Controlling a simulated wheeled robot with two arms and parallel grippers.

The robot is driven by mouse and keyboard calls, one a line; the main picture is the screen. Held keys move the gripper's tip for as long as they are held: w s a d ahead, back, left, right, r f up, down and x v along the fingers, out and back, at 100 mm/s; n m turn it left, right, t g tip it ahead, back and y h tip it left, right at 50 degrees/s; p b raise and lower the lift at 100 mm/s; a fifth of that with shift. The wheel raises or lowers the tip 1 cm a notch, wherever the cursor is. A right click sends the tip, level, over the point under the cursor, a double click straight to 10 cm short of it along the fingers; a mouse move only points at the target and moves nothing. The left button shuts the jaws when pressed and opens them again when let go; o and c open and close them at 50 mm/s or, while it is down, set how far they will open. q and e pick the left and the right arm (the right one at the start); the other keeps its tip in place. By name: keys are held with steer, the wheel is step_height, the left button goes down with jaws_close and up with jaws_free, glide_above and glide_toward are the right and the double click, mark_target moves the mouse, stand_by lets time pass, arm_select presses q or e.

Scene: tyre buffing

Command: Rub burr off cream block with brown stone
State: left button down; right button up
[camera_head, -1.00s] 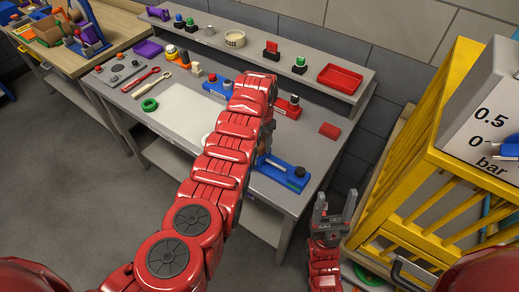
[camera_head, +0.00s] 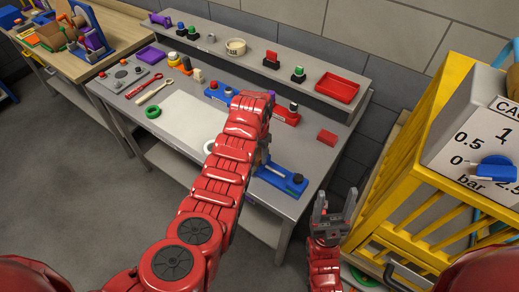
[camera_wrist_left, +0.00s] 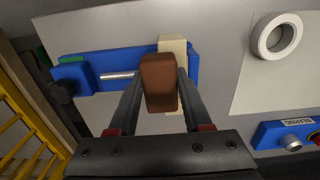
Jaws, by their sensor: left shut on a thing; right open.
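The brown stone (camera_wrist_left: 159,82) is held between the fingers of my left gripper (camera_wrist_left: 156,88) in the left wrist view. The cream block (camera_wrist_left: 172,46) sits in the blue vise (camera_wrist_left: 130,64), behind the stone and partly covered by it. I cannot tell whether stone and block touch. No burr can be made out. In the head view the blue vise (camera_head: 283,179) shows at the bench's front right, and my left arm hides the stone and most of the work. My right gripper (camera_head: 334,207) is open and empty, low beside the bench.
A red block (camera_head: 327,137) and a red tray (camera_head: 337,89) are at the right. A yellow cage (camera_head: 440,190) with a gauge box (camera_head: 480,140) stands right of my right gripper.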

arm_select(q)
steer(key=shift+w+d+f+b, duration=0.35)
steer(key=shift+w+b, duration=0.2)
steer(key=shift+b, duration=1.05)
steer(key=shift+w+d+r+b, duration=0.15)
steer(key=shift+w+d+b, duration=0.25)
steer(key=shift+b, duration=0.75)
steer(key=shift+r, duration=0.15)
steer(key=shift+r+p, duration=0.2)
steer(key=shift+p, duration=0.15)
steer(key=s+a+p, duration=0.1)
steer(key=p, duration=0.2)
steer(key=shift+r, duration=0.1)
steer(key=shift+s+a+p, duration=0.15)
steer(key=shift+s+p, duration=0.1)
steer(key=shift+p, duration=0.4)
steer(key=shift+s+a+f, duration=0.1)
steer(key=shift+s+f, duration=0.1)
steer(key=shift+f, duration=0.05)
